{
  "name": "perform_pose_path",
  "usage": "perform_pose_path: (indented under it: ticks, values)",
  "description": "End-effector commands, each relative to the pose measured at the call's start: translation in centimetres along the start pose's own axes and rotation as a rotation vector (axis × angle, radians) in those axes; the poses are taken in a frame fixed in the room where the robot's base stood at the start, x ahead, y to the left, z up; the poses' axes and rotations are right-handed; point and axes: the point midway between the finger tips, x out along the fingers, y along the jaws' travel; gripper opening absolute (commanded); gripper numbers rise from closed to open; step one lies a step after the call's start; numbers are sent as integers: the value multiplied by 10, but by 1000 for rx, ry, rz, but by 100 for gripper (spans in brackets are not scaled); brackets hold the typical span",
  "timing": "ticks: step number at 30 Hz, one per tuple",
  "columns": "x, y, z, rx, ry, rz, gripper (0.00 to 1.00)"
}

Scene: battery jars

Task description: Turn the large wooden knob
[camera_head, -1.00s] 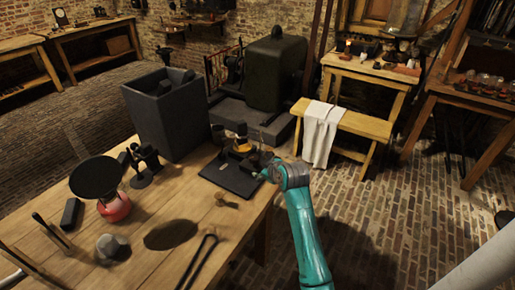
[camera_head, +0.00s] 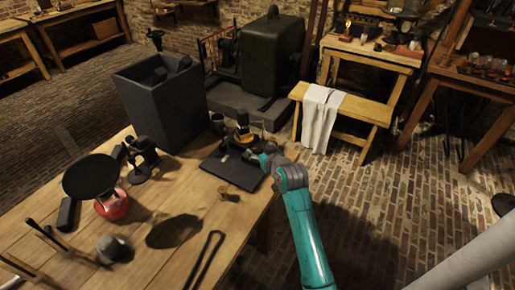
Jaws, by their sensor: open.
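A small round wooden piece that looks like a knob (camera_head: 228,191) sits at the front edge of a dark flat slab (camera_head: 231,174) on the workbench; I cannot tell whether it is the large knob. A small dark apparatus with a yellowish part (camera_head: 243,137) stands at the back of the slab. My gripper (camera_head: 259,159) is at the end of my teal arm, over the right side of the slab, close in front of the apparatus. It is open and small in view; nothing shows held in it. The wooden piece is to its lower left, apart from it.
A tall grey open box (camera_head: 150,105) stands on the wooden workbench (camera_head: 150,262) behind and left. A burner with a black disc top and red base (camera_head: 112,207), black tongs (camera_head: 207,258) and a dark lump (camera_head: 112,248) lie nearer. Brick floor is clear at right.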

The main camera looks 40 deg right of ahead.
Motion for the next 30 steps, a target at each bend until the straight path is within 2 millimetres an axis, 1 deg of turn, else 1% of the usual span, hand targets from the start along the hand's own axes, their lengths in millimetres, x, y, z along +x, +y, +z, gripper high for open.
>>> perform_pose_path:
  ticks: [1, 3, 6, 10, 18, 20, 21, 23, 24, 25, 26, 30]
  values:
    - [8, 0, -1, 0, 0, 0, 70]
    - [16, 0, 0, 0, -1, 0, 70]
    - [25, 0, -1, 0, 1, 0, 70]
    - [30, 0, 0, 0, -1, 0, 70]
    - [31, 0, 0, 0, -1, 0, 70]
    - [31, 0, 0, 0, -1, 0, 55]
    - [31, 0, 0, 0, -1, 0, 45]
    - [31, 0, 0, 0, -1, 0, 30]
    - [31, 0, 0, 0, -1, 0, 20]
    - [31, 0, 0, 0, -1, 0, 12]
    - [31, 0, 0, 0, -1, 0, 9]
    - [31, 0, 0, 0, 0, 1, 9]
